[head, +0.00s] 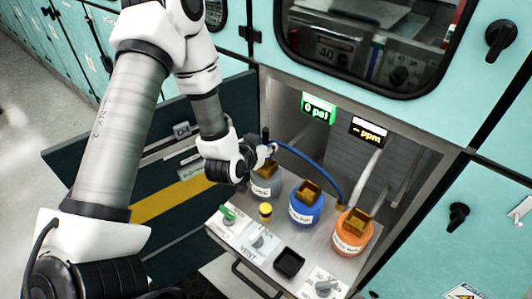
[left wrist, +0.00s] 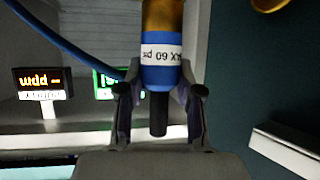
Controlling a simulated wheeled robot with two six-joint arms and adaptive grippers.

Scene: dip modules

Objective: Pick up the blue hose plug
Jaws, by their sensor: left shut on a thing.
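The blue hose plug (left wrist: 160,72) shows large in the left wrist view, with a blue body, a white "MAX 60 psi" label, a brass end and a dark stem. My left gripper (left wrist: 160,108) is shut on it, one finger on each side. In the head view, my left gripper (head: 265,153) is at the grey-labelled bottle (head: 266,184) with a brass top. The plug is mostly hidden there by the gripper. Whether its brass end touches the bottle's top cannot be told. My right gripper is not in view.
A blue hose (head: 315,165) arcs from the gripper toward an orange bottle (head: 352,232). A blue bottle (head: 307,205) stands between. Valve knobs and a black square cup (head: 289,262) are on the metal drawer top. An open dark door (head: 150,175) lies left, a "0 psi" display (head: 318,108) behind.

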